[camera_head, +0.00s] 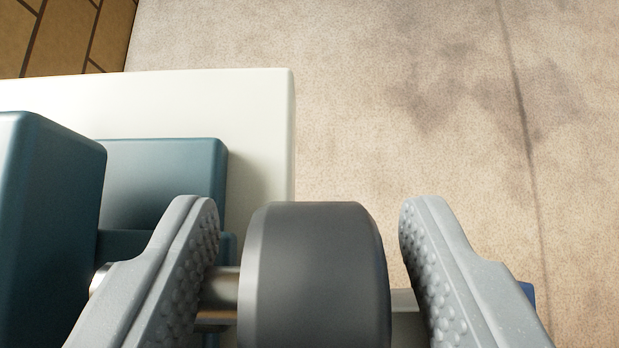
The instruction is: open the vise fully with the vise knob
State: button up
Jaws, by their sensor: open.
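The vise knob (314,270) is a dark grey cylinder at the bottom centre of the head camera view. My gripper (310,215) is open, with one grey textured finger on each side of the knob. A gap shows between each finger and the knob. A metal shaft (222,290) runs left from the knob behind the left finger toward the blue-teal vise (50,200). The vise has a larger block at the left and a lower block (160,180) behind it. The lower part of the knob is cut off by the frame.
The vise stands on a white tabletop (200,95) whose right edge lies near the knob. Beyond it is a beige floor (430,130) with a dark line, open at the right. A brown tiled surface (70,35) is at the upper left. A small blue piece (527,291) shows behind the right finger.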

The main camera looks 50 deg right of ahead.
jog(key=shift+w+d+f, duration=0.3)
jog(key=shift+d+f, duration=0.05)
jog(key=c, duration=1)
jog(key=b, duration=0.3)
jog(key=shift+f, duration=0.2)
jog(key=t+h+b, duration=0.1)
jog(key=b, duration=0.6)
jog(key=h+b, duration=0.1)
jog(key=b, duration=0.7)
jog(key=shift+r+t, duration=0.25)
jog(key=shift+t, duration=0.15)
jog(key=t+h+b, duration=0.1)
jog(key=b, duration=1.2)
jog(key=shift+s+a, duration=0.1)
jog(key=shift+a, duration=0.1)
